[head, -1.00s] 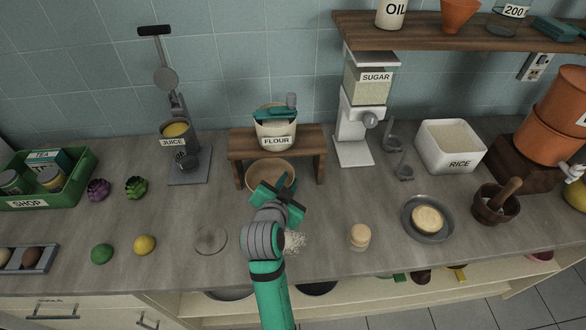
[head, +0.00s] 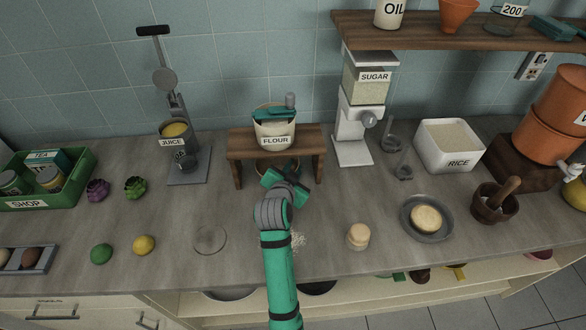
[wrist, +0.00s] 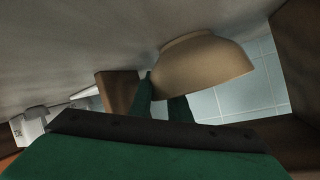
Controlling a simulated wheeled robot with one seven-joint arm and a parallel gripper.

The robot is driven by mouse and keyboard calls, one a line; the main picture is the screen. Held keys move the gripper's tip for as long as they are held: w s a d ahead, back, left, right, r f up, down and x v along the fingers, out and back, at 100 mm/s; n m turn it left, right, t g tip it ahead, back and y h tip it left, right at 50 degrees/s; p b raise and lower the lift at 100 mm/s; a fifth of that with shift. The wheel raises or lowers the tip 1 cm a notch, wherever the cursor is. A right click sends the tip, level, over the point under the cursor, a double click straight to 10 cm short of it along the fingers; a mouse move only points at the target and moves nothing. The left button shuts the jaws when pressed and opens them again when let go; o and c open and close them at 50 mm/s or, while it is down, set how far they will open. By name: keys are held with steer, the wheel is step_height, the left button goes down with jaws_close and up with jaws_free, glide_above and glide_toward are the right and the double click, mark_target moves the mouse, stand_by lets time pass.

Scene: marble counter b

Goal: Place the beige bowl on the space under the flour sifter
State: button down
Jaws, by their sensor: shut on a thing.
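The flour sifter (head: 275,128), a white container labelled FLOUR, stands on a small wooden stand (head: 237,145) against the tiled wall. My gripper (head: 282,174) reaches into the front of the space under the stand, between its legs. It is shut on the beige bowl (wrist: 205,68), which shows large beyond the fingers in the wrist view. In the head view the bowl is mostly hidden by my gripper and the stand's top. I cannot tell whether the bowl touches the counter.
The stand's legs are close on both sides. The juicer (head: 178,150) stands left, and the sugar dispenser (head: 358,120) right.

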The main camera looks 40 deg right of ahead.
steer(key=c, duration=1.6)
jaws_free()
steer(key=shift+c, duration=0.2)
steer(key=shift+a, duration=0.1)
steer(key=v, duration=1.2)
steer(key=shift+w, duration=0.1)
